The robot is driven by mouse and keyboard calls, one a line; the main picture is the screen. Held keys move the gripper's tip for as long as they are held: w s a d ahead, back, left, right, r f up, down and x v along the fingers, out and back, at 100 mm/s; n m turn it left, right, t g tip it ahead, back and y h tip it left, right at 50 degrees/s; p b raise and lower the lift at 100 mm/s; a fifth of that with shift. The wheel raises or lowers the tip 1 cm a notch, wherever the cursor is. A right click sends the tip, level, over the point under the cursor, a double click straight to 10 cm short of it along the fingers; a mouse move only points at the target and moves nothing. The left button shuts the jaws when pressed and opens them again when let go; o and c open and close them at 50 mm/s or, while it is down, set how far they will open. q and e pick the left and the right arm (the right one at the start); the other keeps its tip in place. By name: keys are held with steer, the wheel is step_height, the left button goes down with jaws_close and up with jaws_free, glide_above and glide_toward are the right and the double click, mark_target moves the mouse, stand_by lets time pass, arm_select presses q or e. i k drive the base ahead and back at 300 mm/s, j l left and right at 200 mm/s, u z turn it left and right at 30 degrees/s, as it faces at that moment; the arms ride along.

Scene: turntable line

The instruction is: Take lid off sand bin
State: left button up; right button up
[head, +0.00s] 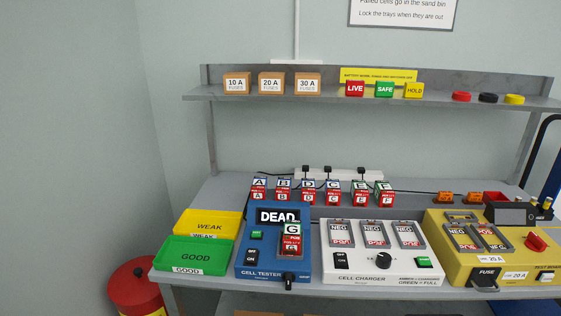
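A red round bin (137,287) with a yellow label stands on the floor left of the bench, at the bottom of the head view. I take it to be the sand bin. Its red top looks closed by a lid (133,272). The right side of the bin is partly hidden by the bench corner, and its lower part is cut off by the frame. Neither of my grippers shows in the head view.
The grey bench (165,276) holds a green GOOD tray (195,256), a yellow WEAK tray (210,224), a blue cell tester (262,273), a white charger (375,280) and a yellow test board (440,250). Lettered cells stand behind. Floor left of the bin looks clear.

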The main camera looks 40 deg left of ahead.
mark_target(130, 285)
steer(key=u, duration=2.2)
steer(key=z, duration=0.2)
steer(key=i+j, duration=0.05)
